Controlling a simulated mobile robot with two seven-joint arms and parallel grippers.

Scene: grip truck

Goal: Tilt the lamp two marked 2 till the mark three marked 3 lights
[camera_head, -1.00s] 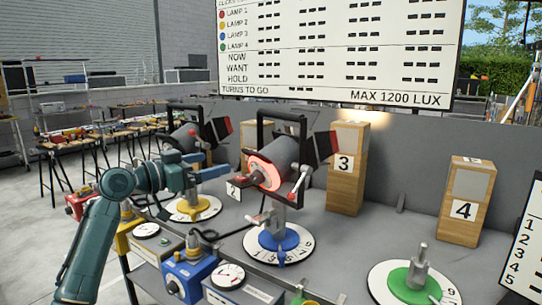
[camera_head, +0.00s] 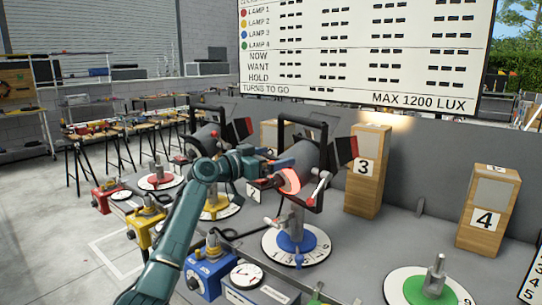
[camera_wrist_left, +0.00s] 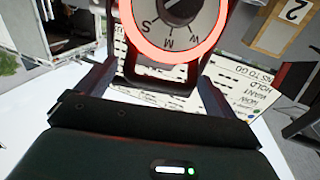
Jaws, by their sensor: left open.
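A dark grey lamp (camera_head: 314,160) with a black yoke stands on a blue, numbered turntable (camera_head: 297,243). Its back has a glowing red ring (camera_head: 290,181). A second dark lamp (camera_head: 204,143) is behind, near the yellow turntable (camera_head: 217,208). I read no number on either lamp. The wooden block marked 3 (camera_head: 368,185) stands behind to the right; a warm glow shows beside its top.
The block marked 4 (camera_head: 488,210) and a green turntable (camera_head: 425,287) are at the right. Control boxes, including a blue one (camera_head: 208,270), line the bench front. A low grey wall and the score board (camera_head: 365,50) are behind.

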